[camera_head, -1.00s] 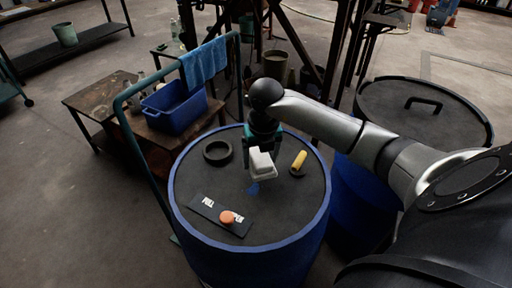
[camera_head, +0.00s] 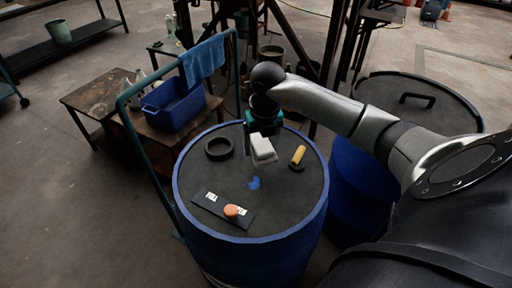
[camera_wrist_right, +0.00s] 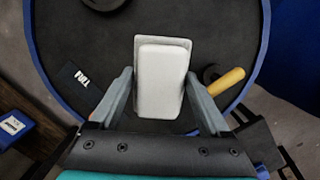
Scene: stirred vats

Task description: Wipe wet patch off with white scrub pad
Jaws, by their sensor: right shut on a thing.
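The white scrub pad (camera_head: 262,150) is held by my right gripper (camera_head: 262,137) over the dark top of the blue drum (camera_head: 184,222). In the right wrist view the pad (camera_wrist_right: 160,85) sits between the two fingers of my right gripper (camera_wrist_right: 160,95), which are shut on it. The small blue wet patch (camera_head: 254,183) lies on the drum top, in front of the pad and apart from it. I cannot tell whether the pad touches the drum top. The wet patch is not visible in the wrist view. My left gripper is not in view.
On the drum top are a black ring (camera_head: 219,149), a yellow-handled tool (camera_head: 298,155) and a dark label plate (camera_head: 213,204) with an orange knob (camera_head: 232,211). A second lidded drum (camera_head: 415,110) stands right. A blue tub (camera_head: 173,104) and towel (camera_head: 203,62) are left.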

